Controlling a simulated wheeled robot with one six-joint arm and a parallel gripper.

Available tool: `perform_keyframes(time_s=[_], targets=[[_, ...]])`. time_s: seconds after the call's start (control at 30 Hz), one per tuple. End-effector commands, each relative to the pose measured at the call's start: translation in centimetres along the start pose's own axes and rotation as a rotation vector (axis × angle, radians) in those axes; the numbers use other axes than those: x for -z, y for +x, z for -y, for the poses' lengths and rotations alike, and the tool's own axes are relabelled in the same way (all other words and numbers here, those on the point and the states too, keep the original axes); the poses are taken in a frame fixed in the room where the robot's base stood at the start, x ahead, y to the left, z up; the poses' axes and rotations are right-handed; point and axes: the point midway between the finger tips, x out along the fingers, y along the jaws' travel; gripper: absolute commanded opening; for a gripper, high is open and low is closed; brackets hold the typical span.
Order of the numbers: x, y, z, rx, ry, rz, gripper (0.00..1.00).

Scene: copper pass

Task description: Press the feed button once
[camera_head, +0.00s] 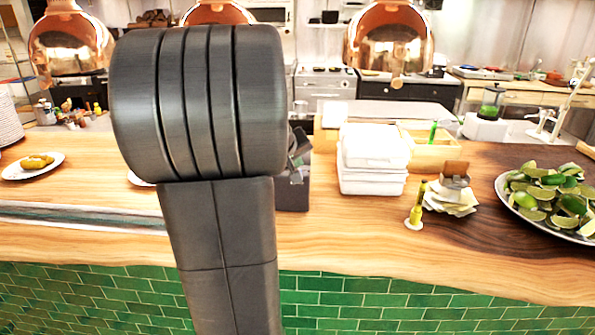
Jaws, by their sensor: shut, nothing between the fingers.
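My dark grey arm fills the left middle of the head view and hides much of the counter behind it. A dark box (293,192), which may be the machine with the feed button, stands on the wooden counter just right of my arm and is partly covered by it. No feed button can be made out. A small angular grey part at the top of this box looks like the end of my gripper (299,148); the rest is hidden behind my arm. It is shut and empty. Whether it touches the box cannot be told.
White stacked containers (373,160) stand right of the box on the wooden counter (345,235). Further right are a yellow bottle (417,205), a spike of paper slips (452,197) and a plate of limes (550,192). Copper lamps (392,40) hang above.

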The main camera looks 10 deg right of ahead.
Motion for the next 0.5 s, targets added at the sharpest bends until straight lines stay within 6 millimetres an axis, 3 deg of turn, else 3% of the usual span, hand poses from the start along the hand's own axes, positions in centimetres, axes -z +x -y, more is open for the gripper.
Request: perform_keyframes(time_s=[0.5], targets=[[-0.28, 0.38, 0.27, 0.000, 0.000, 0.000, 0.00]])
